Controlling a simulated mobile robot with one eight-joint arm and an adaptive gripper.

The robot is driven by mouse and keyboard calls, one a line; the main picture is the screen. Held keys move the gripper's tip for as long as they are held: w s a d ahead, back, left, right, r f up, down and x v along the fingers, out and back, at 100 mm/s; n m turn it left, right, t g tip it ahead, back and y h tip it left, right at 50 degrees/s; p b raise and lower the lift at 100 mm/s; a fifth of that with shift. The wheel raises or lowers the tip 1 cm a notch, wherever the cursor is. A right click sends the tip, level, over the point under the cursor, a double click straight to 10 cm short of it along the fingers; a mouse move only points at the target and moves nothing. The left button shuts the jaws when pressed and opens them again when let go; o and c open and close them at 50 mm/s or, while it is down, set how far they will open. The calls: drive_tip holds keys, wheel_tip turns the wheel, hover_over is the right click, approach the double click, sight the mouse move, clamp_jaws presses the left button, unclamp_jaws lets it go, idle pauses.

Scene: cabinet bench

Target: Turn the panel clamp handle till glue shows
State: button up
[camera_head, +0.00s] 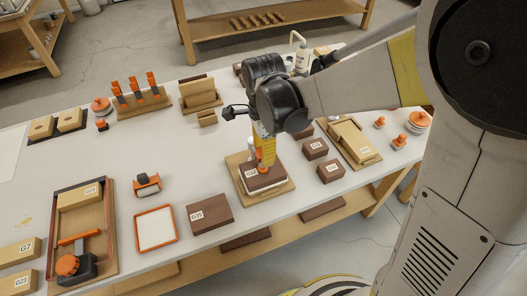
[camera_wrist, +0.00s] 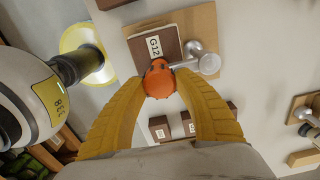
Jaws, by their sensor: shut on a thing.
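My gripper (camera_head: 264,148) reaches down over the panel clamp in the middle of the bench. In the wrist view its yellow fingers (camera_wrist: 158,88) are shut on the orange clamp handle (camera_wrist: 158,76), one finger on each side. A grey metal clamp part (camera_wrist: 205,62) extends to the right of the handle. Beneath is a dark brown panel (camera_wrist: 146,36) with a label reading G12, on a light wooden base (camera_wrist: 205,22). In the head view the panel (camera_head: 264,181) and its base (camera_head: 284,192) lie partly under my gripper.
Dark blocks (camera_head: 209,213) lie around the clamp, several with labels. An orange-framed white tile (camera_head: 156,228) and a wooden tray (camera_head: 108,238) lie to the left. A wooden fixture (camera_head: 350,142) stands close on the right. A rack of orange-handled tools (camera_head: 142,99) stands behind.

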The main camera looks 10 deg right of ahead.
drive_tip(key=o, duration=1.2)
wheel_tip(320, 180, up, 12)
drive_tip(key=shift+r, duration=0.1)
idle(0.6)
